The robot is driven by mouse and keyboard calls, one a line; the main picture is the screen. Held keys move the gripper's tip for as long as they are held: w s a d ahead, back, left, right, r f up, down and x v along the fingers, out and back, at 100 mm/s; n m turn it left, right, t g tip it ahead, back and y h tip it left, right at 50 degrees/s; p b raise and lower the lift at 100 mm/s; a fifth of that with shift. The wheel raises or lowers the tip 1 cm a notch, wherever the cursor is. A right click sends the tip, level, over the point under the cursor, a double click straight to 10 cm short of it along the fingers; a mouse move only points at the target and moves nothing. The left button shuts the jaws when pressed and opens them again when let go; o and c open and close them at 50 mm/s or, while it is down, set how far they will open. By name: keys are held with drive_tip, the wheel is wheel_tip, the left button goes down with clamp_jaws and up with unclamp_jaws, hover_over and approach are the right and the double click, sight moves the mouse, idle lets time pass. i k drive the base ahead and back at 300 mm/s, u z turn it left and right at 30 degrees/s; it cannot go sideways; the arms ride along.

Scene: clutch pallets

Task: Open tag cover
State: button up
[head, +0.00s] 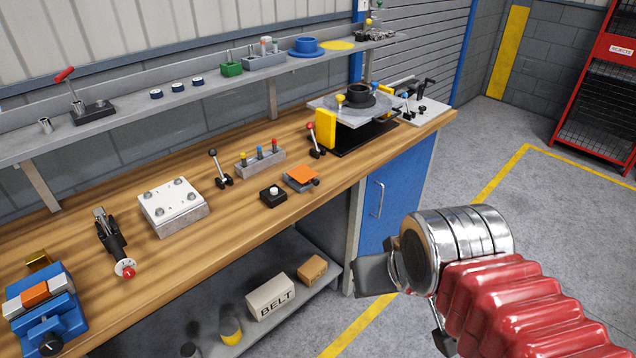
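A small grey block with an orange flat lid (303,174) sits near the bench's front edge, right of centre. It may be the tag cover; no label on it is readable. The lid looks flat, and a small dark knob (316,182) shows at its right side. My gripper (410,308) is at the lower right, in front of the blue cabinet and off the bench, well apart from the orange lid. Its two dark fingers stand apart with only floor showing between them.
A black box with a white button (273,195) stands just left of the orange lid. Levers, a white bolted plate (173,202), a peg block (261,162) and a raised plate with a black ring (360,104) crowd the bench. Floor at right is clear.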

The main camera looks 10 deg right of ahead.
sight(303, 174)
drive_tip(key=i, duration=0.85)
drive_tip(key=u, duration=0.05)
drive_tip(key=k, duration=0.5)
drive_tip(key=u, duration=1.05)
drive_tip(key=i, duration=0.3)
drive_tip(key=u, duration=0.05)
